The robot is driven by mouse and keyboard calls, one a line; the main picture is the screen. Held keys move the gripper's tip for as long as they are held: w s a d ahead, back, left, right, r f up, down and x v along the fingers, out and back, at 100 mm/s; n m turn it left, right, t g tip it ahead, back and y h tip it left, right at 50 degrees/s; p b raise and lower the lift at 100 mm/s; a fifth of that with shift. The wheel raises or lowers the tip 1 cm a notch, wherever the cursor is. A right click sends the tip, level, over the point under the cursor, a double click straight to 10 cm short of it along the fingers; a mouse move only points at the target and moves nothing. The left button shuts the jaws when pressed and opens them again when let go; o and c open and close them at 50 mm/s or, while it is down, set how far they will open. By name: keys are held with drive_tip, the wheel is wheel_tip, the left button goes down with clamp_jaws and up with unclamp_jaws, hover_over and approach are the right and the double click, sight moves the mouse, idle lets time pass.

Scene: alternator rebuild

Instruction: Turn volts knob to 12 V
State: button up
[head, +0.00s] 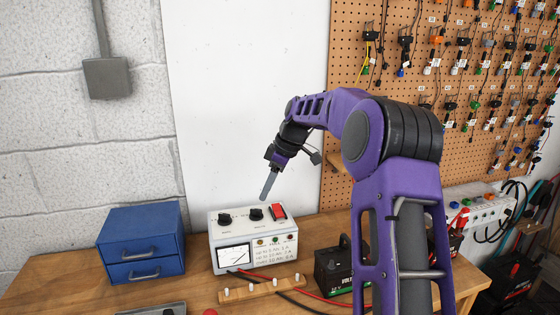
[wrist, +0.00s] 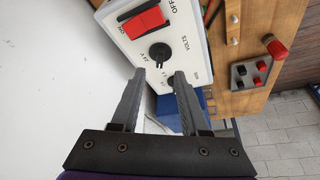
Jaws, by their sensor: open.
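The white tester box (head: 254,238) stands on the bench, with knobs and a red switch on its sloped panel. The black volts knob (head: 256,214) is left of the red switch (head: 278,211). In the wrist view the volts knob (wrist: 159,52) shows beside the word VOLTS and the red switch (wrist: 143,22). A 24 V mark is readable on its left; other marks are too small or partly covered, so I cannot tell its setting. My gripper (wrist: 159,74) is open and empty. The knob appears just beyond the gap between the fingertips, apart from them. In the head view my gripper (head: 268,193) hangs above the panel.
A blue drawer box (head: 142,243) stands left of the tester. A wooden strip with pegs (head: 262,289) and red and black leads lie in front. A black battery (head: 334,270) is on the right. A pegboard (head: 345,110) with hanging parts covers the wall behind.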

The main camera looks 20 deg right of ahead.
drive_tip(key=v, duration=1)
drive_tip(key=shift+r, duration=0.3)
drive_tip(key=shift+d, duration=0.1)
